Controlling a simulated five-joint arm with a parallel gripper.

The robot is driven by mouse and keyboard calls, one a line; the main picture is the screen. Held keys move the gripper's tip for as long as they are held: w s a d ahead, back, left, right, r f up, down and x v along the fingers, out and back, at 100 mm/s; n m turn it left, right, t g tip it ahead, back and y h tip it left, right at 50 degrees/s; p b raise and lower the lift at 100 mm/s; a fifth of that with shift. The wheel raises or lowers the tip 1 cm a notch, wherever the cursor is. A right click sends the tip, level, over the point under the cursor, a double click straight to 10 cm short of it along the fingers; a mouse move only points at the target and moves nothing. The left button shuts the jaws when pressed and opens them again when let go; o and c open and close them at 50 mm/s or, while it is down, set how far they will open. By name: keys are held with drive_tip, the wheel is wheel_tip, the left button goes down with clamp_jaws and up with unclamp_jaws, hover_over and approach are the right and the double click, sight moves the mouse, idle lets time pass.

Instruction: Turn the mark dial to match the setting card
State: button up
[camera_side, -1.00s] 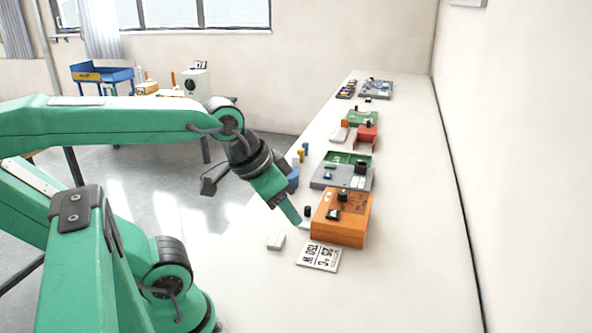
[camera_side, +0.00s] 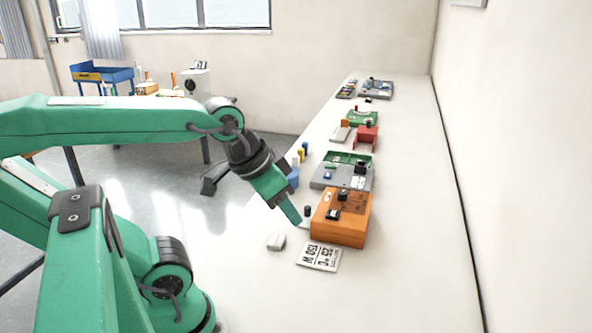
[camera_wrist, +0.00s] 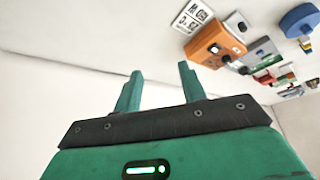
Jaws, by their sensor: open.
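An orange box (camera_side: 352,230) stands on the white bench, with a dark round knob (camera_side: 342,195) and a small dark square part on its top. A white setting card (camera_side: 320,257) with black print lies flat in front of it; the print is too small to read surely. My gripper (camera_side: 297,218) points down just left of the box, apart from the knob on it. In the wrist view my gripper (camera_wrist: 160,70) is open, with nothing between its fingers. The orange box (camera_wrist: 203,58) and card (camera_wrist: 187,20) show at that view's upper right.
A small dark-topped piece (camera_side: 307,211) stands beside the fingertips. A small white block (camera_side: 276,242) lies left of the card. A grey tray with a green board (camera_side: 325,182) and other stations stand farther back. The bench's right side is clear up to the wall.

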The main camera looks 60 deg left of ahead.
drive_tip(key=shift+o, duration=1)
drive_tip(key=w+a+r+n+g, duration=0.15)
drive_tip(key=w+a+n, duration=0.25)
drive_tip(key=w, duration=0.5)
drive_tip(key=w+a+r+n+g, duration=0.1)
drive_tip(key=w+a+n+g, duration=0.15)
drive_tip(key=w+a, duration=0.45)
drive_tip(key=w+a+f+n, duration=0.2)
drive_tip(key=w+a+f, duration=0.1)
drive_tip(key=w, duration=0.1)
drive_tip(key=w+a+f+n+g, duration=0.1)
drive_tip(key=w+a+f+n, duration=0.1)
drive_tip(key=w+a+f, duration=0.2)
drive_tip(key=w+a+f+n, duration=0.3)
drive_tip(key=w+f, duration=0.1)
drive_tip(key=w, duration=0.1)
drive_tip(key=shift+a+f, duration=0.25)
drive_tip(key=shift+a, duration=0.15)
drive_tip(key=shift+w+a+f+g, duration=0.25)
drive_tip(key=shift+a+f+g, duration=0.05)
drive_tip(key=shift+a+f, duration=0.1)
